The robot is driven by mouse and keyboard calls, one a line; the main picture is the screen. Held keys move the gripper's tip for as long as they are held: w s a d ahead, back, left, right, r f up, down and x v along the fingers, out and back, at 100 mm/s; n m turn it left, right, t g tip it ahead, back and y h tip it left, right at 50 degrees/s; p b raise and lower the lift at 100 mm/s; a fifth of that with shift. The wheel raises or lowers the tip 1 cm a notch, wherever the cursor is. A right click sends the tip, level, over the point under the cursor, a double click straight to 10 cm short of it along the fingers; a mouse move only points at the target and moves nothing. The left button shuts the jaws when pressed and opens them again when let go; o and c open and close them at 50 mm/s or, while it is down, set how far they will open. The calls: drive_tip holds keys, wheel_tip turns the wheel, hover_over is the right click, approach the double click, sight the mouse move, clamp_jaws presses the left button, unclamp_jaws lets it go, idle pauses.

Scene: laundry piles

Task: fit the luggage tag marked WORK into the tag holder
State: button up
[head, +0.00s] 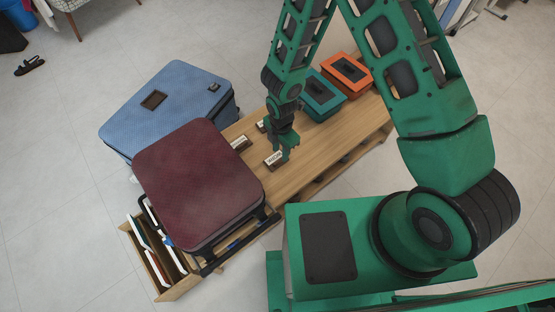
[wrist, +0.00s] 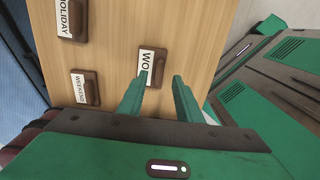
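The WORK tag (wrist: 148,62), a white label on a brown block, lies on the wooden bench; only "WO" shows in the wrist view, the rest hidden behind a finger. In the head view a labelled block (head: 272,161) lies beside my gripper (head: 287,150). My gripper, also in the wrist view (wrist: 161,75), is open, its green fingertips at the tag's near end, with nothing held. The WEEKEND tag (wrist: 84,92) and the HOLIDAY tag (wrist: 70,20) lie to the left. A dark framed recess (head: 153,100) on the blue suitcase may be the tag holder; I cannot be sure.
A wooden bin (head: 165,290) is at front left. Bench wood around the tags is clear.

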sight(279, 159)
drive_tip(key=shift+a+f, duration=0.15)
drive_tip(key=shift+f, duration=1.15)
drive_tip(key=shift+a+f, duration=0.15)
drive_tip(key=shift+f, duration=1.1)
drive_tip(key=shift+c, duration=0.3)
clamp_jaws()
